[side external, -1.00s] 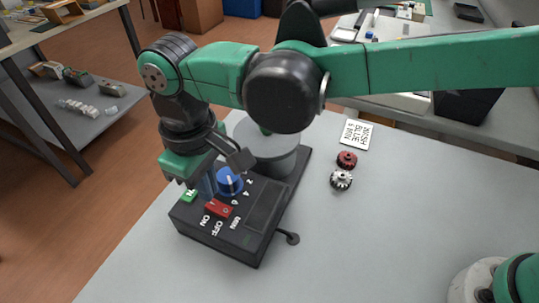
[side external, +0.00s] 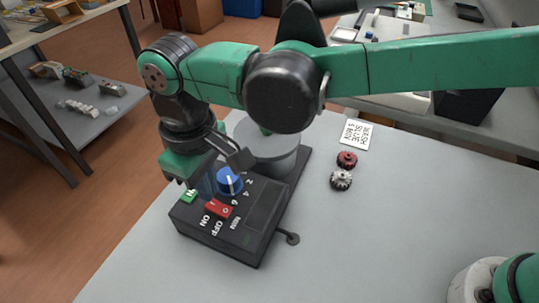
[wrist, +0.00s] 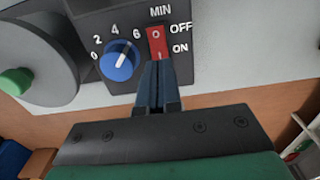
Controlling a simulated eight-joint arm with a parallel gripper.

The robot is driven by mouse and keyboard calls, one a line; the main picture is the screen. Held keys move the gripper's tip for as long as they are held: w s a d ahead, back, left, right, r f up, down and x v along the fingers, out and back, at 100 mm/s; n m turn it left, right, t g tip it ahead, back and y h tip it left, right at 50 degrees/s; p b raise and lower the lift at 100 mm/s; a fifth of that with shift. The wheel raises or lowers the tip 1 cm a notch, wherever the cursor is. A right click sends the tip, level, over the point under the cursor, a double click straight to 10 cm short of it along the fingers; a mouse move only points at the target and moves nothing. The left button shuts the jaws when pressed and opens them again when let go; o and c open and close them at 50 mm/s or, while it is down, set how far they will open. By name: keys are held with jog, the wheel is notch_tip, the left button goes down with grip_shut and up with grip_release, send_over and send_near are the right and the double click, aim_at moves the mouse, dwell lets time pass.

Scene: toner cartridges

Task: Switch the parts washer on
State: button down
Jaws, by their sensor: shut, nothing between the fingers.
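The parts washer is a dark control box (side external: 262,212) with a grey round tub (side external: 275,160) behind its panel. Its red rocker switch (side external: 219,208) sits by the ON and OFF labels and also shows in the wrist view (wrist: 157,40). My gripper (side external: 208,194) is shut and empty, pointing down at the panel. In the wrist view its closed fingertips (wrist: 157,68) are at the ON end of the rocker and cover part of it. Whether they touch it I cannot tell.
A green button (side external: 188,196) is beside the fingers. A card with writing (side external: 356,135), a red gear (side external: 347,159) and a silver gear (side external: 341,180) lie right of the washer.

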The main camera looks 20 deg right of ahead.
aim_at(214, 202)
jog(key=shift+f, duration=1.15)
dwell(0.4)
jog(key=shift+r, duration=3.55)
jog(key=shift+w+d, duration=0.1)
jog(key=shift+d, duration=0.05)
jog(key=w+d+r+m+t+y, duration=0.1)
jog(key=d+r+m+t, duration=0.15)
jog(key=d, duration=0.85)
jog(key=w+d+r+m+t, duration=0.15)
jog(key=d+m, duration=0.25)
jog(key=d, duration=0.7)
jog(key=s+d+f+m+t+h, duration=0.1)
jog(key=s+d+f+m+t, duration=0.1)
jog(key=d, duration=0.7)
jog(key=s+f+t, duration=0.1)
jog(key=s+f, duration=0.1)
jog(key=s, duration=0.1)
jog(key=shift+d+f, duration=0.2)
jog(key=shift+d, duration=0.05)
